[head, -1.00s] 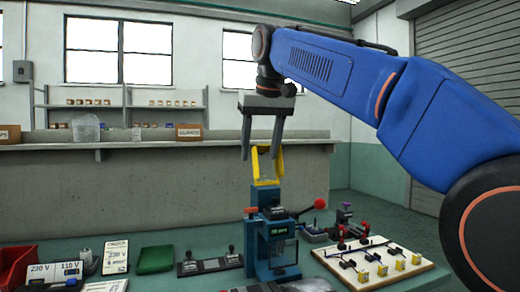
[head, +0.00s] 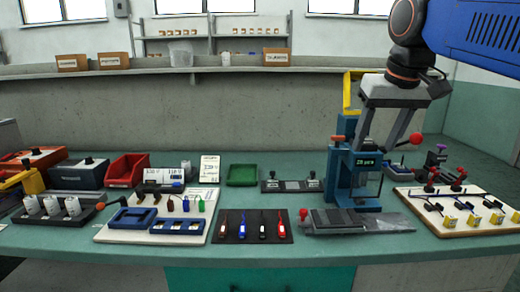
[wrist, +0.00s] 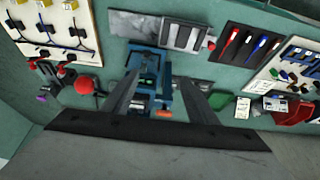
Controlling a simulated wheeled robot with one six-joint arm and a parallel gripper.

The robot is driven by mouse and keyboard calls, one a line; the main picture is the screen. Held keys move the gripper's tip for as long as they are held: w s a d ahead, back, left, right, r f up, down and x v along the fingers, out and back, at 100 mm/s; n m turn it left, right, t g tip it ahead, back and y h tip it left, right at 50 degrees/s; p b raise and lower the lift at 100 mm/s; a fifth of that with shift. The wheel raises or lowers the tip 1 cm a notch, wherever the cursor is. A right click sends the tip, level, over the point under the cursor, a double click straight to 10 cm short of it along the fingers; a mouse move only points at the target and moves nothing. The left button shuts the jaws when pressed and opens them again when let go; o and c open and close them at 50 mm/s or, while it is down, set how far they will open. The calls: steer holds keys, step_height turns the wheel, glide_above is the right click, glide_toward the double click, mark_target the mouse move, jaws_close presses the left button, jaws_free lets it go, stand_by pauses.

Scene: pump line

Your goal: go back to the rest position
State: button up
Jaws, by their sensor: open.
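My gripper (head: 385,138) is open and empty, fingers pointing down, in the head view at the upper right. It hangs in front of or over the blue press (head: 352,170) with a small lit display; I cannot tell the exact gap. In the wrist view my two fingers (wrist: 163,92) reach up from the dark gripper body, apart, with the blue press (wrist: 150,68) showing between and beyond them. Nothing is held between the fingers.
The green bench (head: 270,258) holds a board of wired parts (head: 455,212) at right, a dark mat with several coloured tools (head: 252,226), a green tray (head: 242,175) and a red bin (head: 126,170). A red ball knob (head: 416,138) stands beside my gripper.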

steer(key=s+d+f, duration=0.1)
steer(key=s+f, duration=0.4)
steer(key=f, duration=0.5)
steer(key=s+d+f, duration=0.1)
steer(key=s+f, duration=0.5)
steer(key=f, duration=0.4)
steer(key=s+f, duration=0.6)
steer(key=f, duration=0.4)
steer(key=shift+s+d, duration=0.15)
steer(key=shift+d, duration=0.25)
